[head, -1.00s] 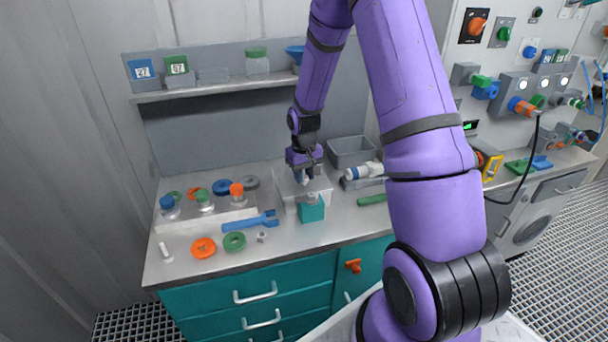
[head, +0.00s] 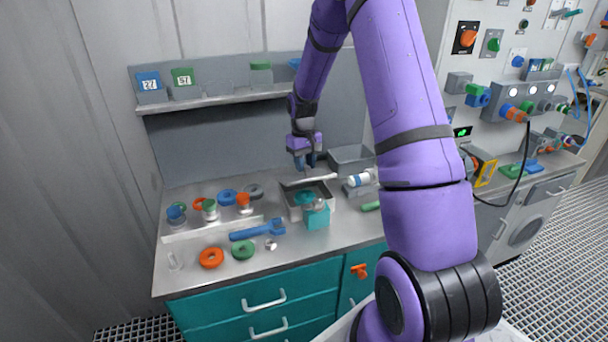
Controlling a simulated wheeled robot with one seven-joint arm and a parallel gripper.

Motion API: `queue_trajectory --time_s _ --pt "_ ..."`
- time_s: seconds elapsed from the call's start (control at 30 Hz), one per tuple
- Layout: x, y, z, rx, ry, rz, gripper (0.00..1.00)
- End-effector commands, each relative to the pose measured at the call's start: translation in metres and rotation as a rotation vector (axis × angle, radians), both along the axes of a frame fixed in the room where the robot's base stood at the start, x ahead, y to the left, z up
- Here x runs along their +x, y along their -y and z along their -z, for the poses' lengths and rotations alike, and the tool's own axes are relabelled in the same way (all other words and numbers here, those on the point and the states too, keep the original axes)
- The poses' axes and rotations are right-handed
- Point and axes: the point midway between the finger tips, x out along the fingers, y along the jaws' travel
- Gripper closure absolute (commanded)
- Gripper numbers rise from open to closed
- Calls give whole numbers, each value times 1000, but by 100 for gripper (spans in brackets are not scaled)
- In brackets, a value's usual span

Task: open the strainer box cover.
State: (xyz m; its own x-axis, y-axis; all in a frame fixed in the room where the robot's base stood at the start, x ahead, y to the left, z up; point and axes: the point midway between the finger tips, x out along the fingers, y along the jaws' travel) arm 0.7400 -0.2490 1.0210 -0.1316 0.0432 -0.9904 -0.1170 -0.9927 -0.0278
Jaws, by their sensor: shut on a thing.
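The strainer box (head: 291,212) is a pale grey box on the bench, and its top is open. A teal round part (head: 304,198) shows inside it. A teal block (head: 317,218) with a grey knob stands against its front right. My gripper (head: 305,165) is above the back of the box, shut on the box cover. The cover (head: 322,178) shows as a thin pale plate seen nearly edge-on, at the box's rear upper side. I cannot tell whether the cover still touches the box. The fingertips are small and partly hidden.
A blue wrench (head: 257,230), an orange ring (head: 211,257) and a green ring (head: 243,250) lie left of the box. Capped vessels (head: 210,211) stand behind them. A grey bin (head: 351,159) and a white-and-blue cylinder (head: 361,179) are close on the right.

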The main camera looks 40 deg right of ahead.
Motion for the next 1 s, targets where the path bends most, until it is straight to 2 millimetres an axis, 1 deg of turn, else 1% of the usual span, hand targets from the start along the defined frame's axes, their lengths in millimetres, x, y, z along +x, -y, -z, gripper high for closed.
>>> queue_trajectory --time_s 0.03,0.2,0.5,0.7,1.0 --pt "9 4 -5 -7 14 1 100" --pt "25 10 -15 -7 14 3 100" --pt "49 19 -23 -8 12 3 100" --pt "58 23 -25 -9 11 3 100" --pt "64 27 -25 -9 8 4 100"
